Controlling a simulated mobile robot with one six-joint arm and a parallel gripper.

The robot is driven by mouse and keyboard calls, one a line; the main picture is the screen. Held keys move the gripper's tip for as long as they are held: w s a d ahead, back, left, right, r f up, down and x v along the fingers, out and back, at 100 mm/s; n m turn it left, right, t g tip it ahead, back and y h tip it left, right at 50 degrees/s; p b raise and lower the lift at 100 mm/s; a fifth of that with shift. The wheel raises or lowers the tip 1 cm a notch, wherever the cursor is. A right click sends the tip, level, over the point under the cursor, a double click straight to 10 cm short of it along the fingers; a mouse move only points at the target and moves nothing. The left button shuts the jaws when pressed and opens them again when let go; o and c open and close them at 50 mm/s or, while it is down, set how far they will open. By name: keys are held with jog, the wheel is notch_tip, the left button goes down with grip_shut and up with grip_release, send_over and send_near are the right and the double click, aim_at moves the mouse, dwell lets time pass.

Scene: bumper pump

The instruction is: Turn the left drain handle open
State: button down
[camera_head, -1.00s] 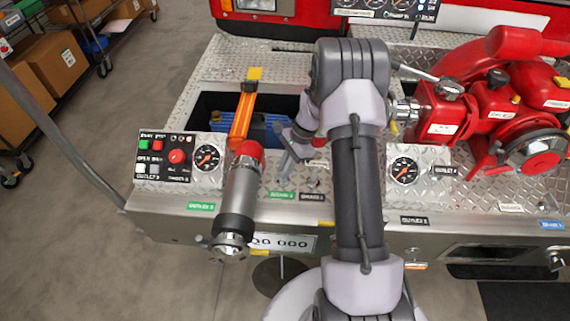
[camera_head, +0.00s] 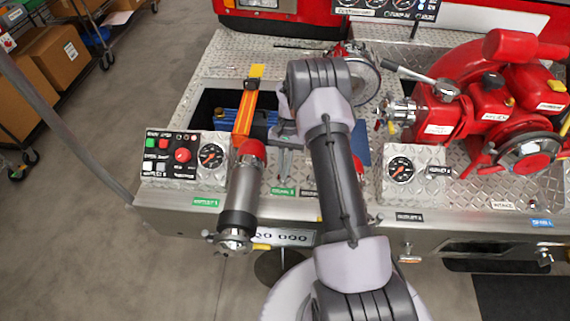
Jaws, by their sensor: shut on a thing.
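The green drain label (camera_head: 283,191) is on the front ledge of the diamond-plate deck. My gripper (camera_head: 284,172) points down just above this label, between the grey outlet pipe and my forearm. Its narrow fingers are close together, shut on what appears to be the left drain handle. The handle is almost wholly hidden by the fingers, so its angle cannot be told. My arm also covers the deck just right of the gripper.
The grey outlet pipe (camera_head: 238,205) with a red collar stands close on the left. The control panel (camera_head: 171,156) and a gauge (camera_head: 211,156) are farther left. An orange bar (camera_head: 245,112) crosses the deck opening behind. The red pump (camera_head: 470,105) fills the right.

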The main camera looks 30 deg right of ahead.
jog(key=shift+s+a+f+n+g, duration=0.1)
jog(key=shift+n+g, duration=0.2)
jog(key=shift+n, duration=0.6)
jog(key=c, duration=1.5)
grip_release()
jog(key=p+v, duration=0.1)
jog(key=v, duration=0.4)
jog(key=p+v, duration=0.2)
jog(key=v, duration=0.4)
jog(key=p+v, duration=0.2)
jog(key=v, duration=0.4)
jog(key=shift+a+r, duration=0.3)
jog(key=shift+r+h, duration=0.1)
jog(key=shift+h, duration=0.2)
